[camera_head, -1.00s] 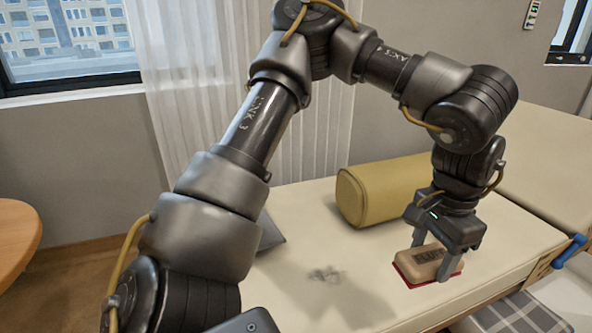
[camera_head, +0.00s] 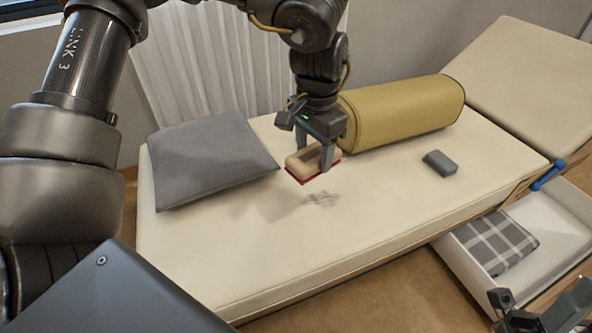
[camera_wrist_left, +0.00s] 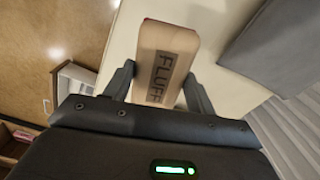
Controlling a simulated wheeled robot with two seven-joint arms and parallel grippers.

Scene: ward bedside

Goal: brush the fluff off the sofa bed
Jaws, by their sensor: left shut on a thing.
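A fluff brush (camera_head: 314,158), tan with a red underside, is in my left gripper (camera_head: 328,160). The gripper is shut on its sides. In the left wrist view the brush (camera_wrist_left: 165,62) shows the word FLUFF between the two fingers. The brush seems held a little above the sofa bed (camera_head: 400,190), with a shadow to its lower left. A patch of grey fluff (camera_head: 322,199) lies on the cream surface, just in front of the brush in the head view. My right gripper (camera_head: 540,312) shows partly at the lower right corner; its jaw state is unclear.
A yellow bolster (camera_head: 405,115) lies right of the brush, and a grey cushion (camera_head: 210,158) lies left. A small grey block (camera_head: 440,163) lies on the bed to the right. An open drawer (camera_head: 455,258) holds a checked cloth (camera_head: 495,243).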

